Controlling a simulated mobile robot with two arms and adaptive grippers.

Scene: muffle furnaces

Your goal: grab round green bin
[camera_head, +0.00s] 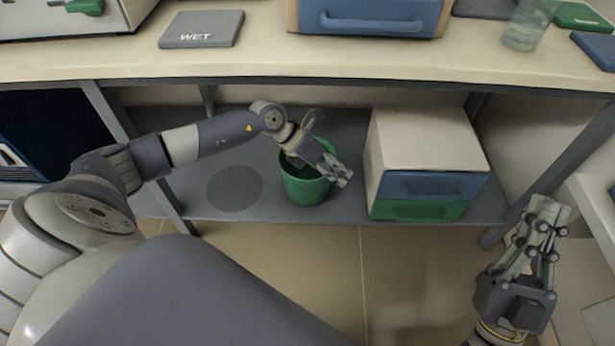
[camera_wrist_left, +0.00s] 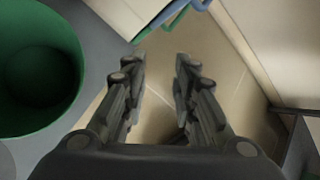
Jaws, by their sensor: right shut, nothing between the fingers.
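The round green bin (camera_head: 305,186) stands upright on the grey lower shelf under the bench. My left gripper (camera_head: 343,180) is over the bin's right side in the head view and hides part of its rim. In the left wrist view the bin (camera_wrist_left: 40,75) is at the left, with its open mouth showing, and lies outside the fingers. My left gripper (camera_wrist_left: 160,62) is open there, with only floor seen between its fingers. My right gripper (camera_head: 548,205) is shut and empty at the right, away from the bin.
A white cabinet with blue and green drawers (camera_head: 425,150) stands on the shelf (camera_head: 345,208) just right of the bin. A dark round patch (camera_head: 235,188) lies left of it. The benchtop (camera_head: 270,62) passes above, with a grey WET pad (camera_head: 202,28). Table legs frame the shelf.

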